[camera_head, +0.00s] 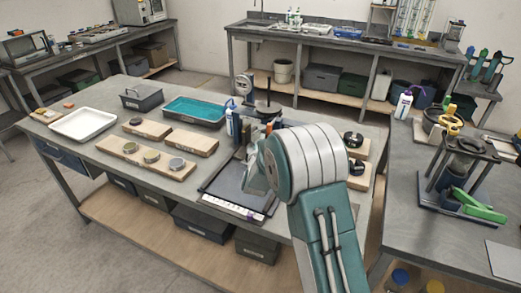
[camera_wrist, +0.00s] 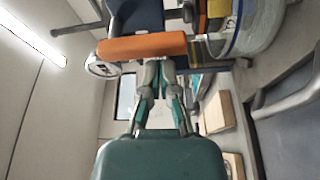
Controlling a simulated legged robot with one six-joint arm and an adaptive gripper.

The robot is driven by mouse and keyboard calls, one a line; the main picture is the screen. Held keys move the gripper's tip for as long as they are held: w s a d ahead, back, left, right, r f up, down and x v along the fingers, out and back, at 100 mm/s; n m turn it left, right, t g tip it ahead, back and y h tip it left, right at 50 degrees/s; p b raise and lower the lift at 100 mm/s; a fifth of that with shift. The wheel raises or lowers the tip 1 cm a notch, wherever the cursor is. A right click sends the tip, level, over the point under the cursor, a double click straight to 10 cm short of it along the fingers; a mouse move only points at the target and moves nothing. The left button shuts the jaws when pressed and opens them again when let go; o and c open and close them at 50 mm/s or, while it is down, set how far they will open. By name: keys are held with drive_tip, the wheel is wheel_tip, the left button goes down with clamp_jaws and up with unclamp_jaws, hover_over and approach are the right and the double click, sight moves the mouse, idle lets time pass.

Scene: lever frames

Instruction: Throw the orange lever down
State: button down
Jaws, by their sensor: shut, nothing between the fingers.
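The orange lever (camera_wrist: 142,47) shows in the wrist view as a thick orange bar lying across the upper middle of the picture. A round pale dial-like end (camera_wrist: 103,67) is beside its left end. My gripper (camera_wrist: 159,72) is shut and empty, with its fingertips close to the lower edge of the bar in the picture. I cannot tell whether they touch it.
The bench carries a teal tray (camera_head: 195,112), a white tray (camera_head: 84,124), wooden boards (camera_head: 145,159) and a dark flat panel (camera_head: 233,190) beside my arm.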

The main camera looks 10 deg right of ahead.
drive_tip(key=v, duration=1.1)
